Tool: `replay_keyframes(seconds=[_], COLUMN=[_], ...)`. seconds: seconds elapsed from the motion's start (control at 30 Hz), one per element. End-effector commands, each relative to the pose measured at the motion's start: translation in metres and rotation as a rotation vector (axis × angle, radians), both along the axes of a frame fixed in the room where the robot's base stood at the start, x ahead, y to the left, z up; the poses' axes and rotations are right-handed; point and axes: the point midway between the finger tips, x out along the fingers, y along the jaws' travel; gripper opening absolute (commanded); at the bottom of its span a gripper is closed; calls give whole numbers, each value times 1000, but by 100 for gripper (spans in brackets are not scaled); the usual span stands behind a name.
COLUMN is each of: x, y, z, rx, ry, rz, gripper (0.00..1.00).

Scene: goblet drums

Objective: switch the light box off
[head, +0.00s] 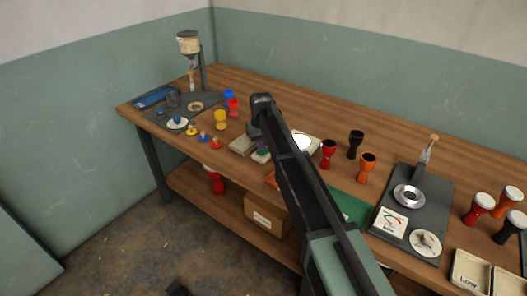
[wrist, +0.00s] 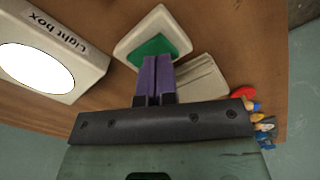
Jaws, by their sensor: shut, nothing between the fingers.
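The light box (wrist: 72,72) is a cream box labelled "Light box", at the left of the wrist view, and its round top panel glows white. In the head view the light box (head: 314,143) stands just right of my arm, partly hidden by it. Beside it in the wrist view is a cream square base with a green square pad (wrist: 160,46). My gripper (wrist: 155,60) is shut and empty, its purple fingers overlapping the pad's near edge in the picture. I cannot tell whether they touch it. In the head view my arm's end hides most of this spot.
A stack of pale slabs (wrist: 203,78) lies right of the fingers. Small coloured pieces (wrist: 260,118) are further right. Red (head: 328,153), black (head: 355,143) and orange (head: 366,166) goblet drums stand right of the light box. A dark gauge station (head: 428,190) is further right on the wooden bench.

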Motion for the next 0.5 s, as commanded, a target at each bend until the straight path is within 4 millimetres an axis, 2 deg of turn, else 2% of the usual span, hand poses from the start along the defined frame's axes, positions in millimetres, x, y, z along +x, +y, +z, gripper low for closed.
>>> replay_keyframes(seconds=[0.5], x=[0], y=[0], z=[-9], rx=[0], ry=[0], rz=[0], gripper=[0])
